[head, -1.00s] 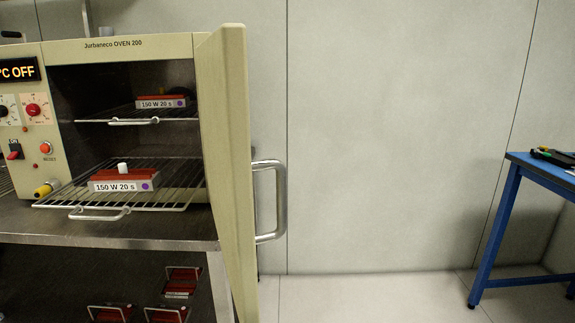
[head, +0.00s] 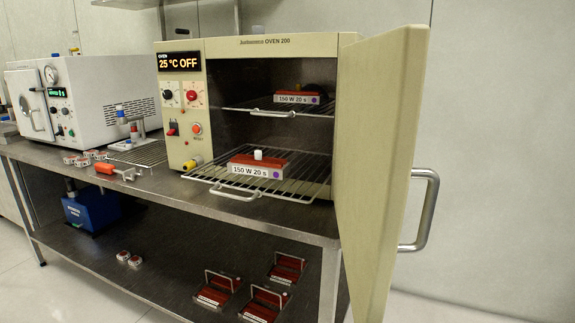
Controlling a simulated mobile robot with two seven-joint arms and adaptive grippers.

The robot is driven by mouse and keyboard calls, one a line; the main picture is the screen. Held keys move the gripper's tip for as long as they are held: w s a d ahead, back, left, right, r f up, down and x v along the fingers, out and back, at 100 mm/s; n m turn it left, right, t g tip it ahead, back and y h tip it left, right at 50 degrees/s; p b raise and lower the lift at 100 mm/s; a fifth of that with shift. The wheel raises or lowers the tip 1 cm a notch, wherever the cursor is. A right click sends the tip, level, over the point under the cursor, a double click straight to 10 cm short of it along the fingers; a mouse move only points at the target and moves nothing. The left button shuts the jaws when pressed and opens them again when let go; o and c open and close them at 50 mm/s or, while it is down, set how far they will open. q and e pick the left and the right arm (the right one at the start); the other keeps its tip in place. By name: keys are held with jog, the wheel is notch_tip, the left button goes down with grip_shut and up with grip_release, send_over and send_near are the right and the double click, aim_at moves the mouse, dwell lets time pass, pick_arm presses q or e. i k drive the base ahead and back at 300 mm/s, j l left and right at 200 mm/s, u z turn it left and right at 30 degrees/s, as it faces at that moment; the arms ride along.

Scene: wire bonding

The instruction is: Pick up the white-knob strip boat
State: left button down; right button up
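The white-knob strip boat (head: 257,165) is a small tray with red strips, a white knob on top and a front label reading "150 W 20 s" with a purple dot. It sits on the lower wire rack (head: 300,188), which is pulled partly out of the open oven (head: 270,44). A second boat (head: 297,98) with the same label sits on the upper rack (head: 245,107); the top of this boat is in shadow. Neither of my grippers is in the head view.
The oven door (head: 378,170) stands open on the right, its handle (head: 425,210) sticking out. A white oven-like machine (head: 85,95) stands left on the steel bench (head: 165,186). Red trays with wire handles (head: 218,290) and a blue box (head: 90,210) are on the lower shelf (head: 160,262).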

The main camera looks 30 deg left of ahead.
aim_at(256, 165)
jog(key=u, duration=1.05)
